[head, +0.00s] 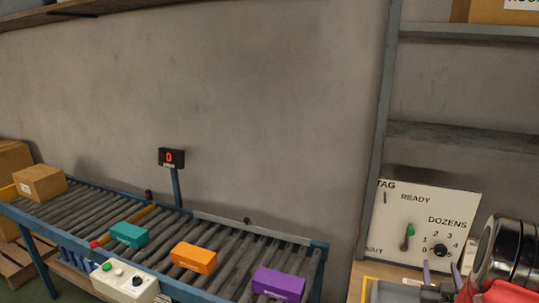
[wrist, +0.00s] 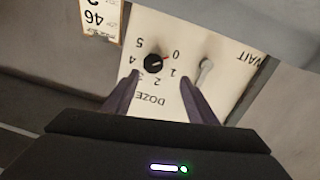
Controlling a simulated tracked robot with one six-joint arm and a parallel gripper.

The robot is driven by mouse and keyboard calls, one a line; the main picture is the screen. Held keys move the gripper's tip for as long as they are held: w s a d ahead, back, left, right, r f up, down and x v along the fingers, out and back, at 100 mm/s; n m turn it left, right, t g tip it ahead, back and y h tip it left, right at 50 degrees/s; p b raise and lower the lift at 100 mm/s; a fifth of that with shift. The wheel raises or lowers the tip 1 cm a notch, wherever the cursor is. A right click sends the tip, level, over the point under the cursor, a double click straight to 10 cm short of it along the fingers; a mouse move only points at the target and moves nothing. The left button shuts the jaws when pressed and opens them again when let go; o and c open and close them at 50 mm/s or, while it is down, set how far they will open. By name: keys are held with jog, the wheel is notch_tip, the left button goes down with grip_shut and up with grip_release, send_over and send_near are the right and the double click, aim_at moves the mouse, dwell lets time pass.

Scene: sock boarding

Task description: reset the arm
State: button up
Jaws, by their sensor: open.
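My gripper (head: 441,268) is at the lower right of the head view, in front of the white control panel (head: 390,218). In the wrist view my gripper (wrist: 160,78) is open, its two dark purple fingers apart with nothing between them. The panel is upside down there. I cannot tell whether the fingers touch the panel.
A roller conveyor (head: 318,262) carries teal (head: 129,235), orange (head: 194,258) and purple (head: 278,284) boxes and a cardboard box (head: 40,183). A button box (head: 125,282) is on its front. A display (head: 171,158) reads 0. Grey shelving (head: 460,133) rises behind the panel.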

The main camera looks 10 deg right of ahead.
jog(key=a+r+n+g+y, duration=0.15)
jog(key=a+r, duration=0.25)
jog(key=a, duration=0.4)
jog(key=a+r+g+y, duration=0.1)
jog(key=a+r+y, duration=0.1)
jog(key=a+r, duration=0.35)
jog(key=a+r+n+g+y, duration=0.1)
jog(key=a+r+g, duration=0.15)
jog(key=a, duration=0.65)
jog(key=s+a+r+n+g+y, duration=0.2)
jog(key=s+a+r+g+y, duration=0.1)
jog(key=s+a, duration=1.9)
jog(key=shift+s+a+g+y, duration=0.2)
jog(key=shift+s+g+y, duration=0.6)
jog(key=shift+s+y, duration=0.05)
